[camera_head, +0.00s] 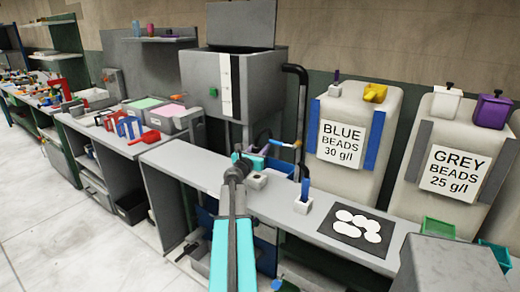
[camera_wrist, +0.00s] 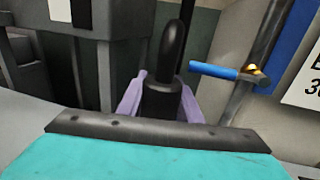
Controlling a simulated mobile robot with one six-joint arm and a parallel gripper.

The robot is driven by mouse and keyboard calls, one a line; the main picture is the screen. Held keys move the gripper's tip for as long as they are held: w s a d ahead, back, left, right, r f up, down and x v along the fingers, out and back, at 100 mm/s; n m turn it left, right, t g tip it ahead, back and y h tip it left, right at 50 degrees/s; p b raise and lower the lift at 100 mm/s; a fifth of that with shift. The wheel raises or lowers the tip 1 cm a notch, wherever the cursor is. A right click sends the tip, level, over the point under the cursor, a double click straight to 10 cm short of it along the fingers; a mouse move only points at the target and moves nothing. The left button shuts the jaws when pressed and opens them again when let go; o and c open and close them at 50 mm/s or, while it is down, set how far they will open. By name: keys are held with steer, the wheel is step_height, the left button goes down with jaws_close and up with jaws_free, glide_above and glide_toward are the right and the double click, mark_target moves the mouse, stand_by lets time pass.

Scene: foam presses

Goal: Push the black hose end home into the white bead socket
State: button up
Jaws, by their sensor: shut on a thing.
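My gripper (camera_wrist: 161,102) shows in the wrist view with its two lavender fingers closed on a black, round-ended piece, which looks like the black hose end (camera_wrist: 170,45). The piece stands up between the fingers. I cannot tell which is the white bead socket.
The grey machine (camera_head: 245,85) and a black pipe (camera_head: 303,95) stand behind my gripper.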

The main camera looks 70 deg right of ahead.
steer(key=shift+f+b, duration=2.05)
steer(key=shift+f, duration=0.55)
steer(key=shift+s+f+b, duration=0.1)
steer(key=shift+f+b, duration=1.7)
steer(key=shift+f, duration=0.2)
stand_by(0.7)
steer(key=o, duration=1.4)
steer(key=shift+c, duration=0.2)
steer(key=shift+a, duration=0.1)
steer(key=shift+w+a+b, duration=0.15)
steer(key=shift+a+b, duration=0.05)
steer(key=shift+a, duration=2.05)
steer(key=shift+w+a+b, duration=0.15)
steer(key=shift+a, duration=2.15)
steer(key=shift+w+a+b, duration=0.15)
steer(key=shift+a+b, duration=0.05)
steer(key=shift+a, duration=2.05)
